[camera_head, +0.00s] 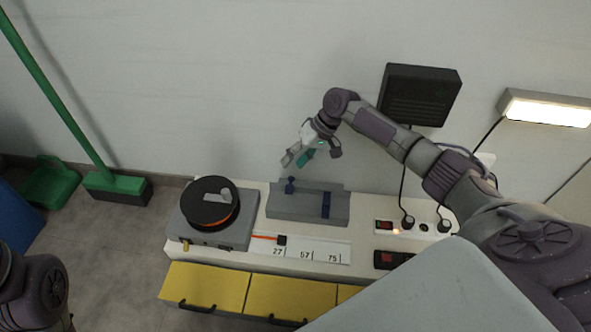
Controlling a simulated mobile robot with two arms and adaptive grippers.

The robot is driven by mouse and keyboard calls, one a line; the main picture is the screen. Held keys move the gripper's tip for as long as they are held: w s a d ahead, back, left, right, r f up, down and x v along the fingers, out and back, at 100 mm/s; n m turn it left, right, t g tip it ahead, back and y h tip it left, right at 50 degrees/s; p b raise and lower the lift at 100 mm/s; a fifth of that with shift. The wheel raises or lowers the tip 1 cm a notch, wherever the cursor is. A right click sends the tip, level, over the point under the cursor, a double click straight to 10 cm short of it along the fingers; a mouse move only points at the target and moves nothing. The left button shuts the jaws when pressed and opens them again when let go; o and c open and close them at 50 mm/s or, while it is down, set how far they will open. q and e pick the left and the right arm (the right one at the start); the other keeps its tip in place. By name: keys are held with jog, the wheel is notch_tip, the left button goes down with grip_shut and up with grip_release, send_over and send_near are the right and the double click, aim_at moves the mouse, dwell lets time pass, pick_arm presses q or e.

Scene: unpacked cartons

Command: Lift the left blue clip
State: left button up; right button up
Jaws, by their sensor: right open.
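The left blue clip (290,186) shows as a small dark blue piece at the upper left of a grey fixture (295,210) on the white bench. The right blue clip (326,205) is a longer upright blue strip on the same fixture. My right gripper (297,161) reaches in from the right, open and empty. Its fingers, one grey and one with a teal face, point down left just above the left clip in the picture. A small gap shows between them and the clip. My left arm shows only at the bottom left, with its gripper out of view.
A grey device with a black and orange disc (209,203) stands left of the fixture. A ruled strip (310,252) lies in front, and a switch panel (412,227) with plugs and cables is to the right. Yellow drawers (206,286) are below. A wall rises behind.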

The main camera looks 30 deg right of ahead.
jog(key=shift+r, duration=2.1)
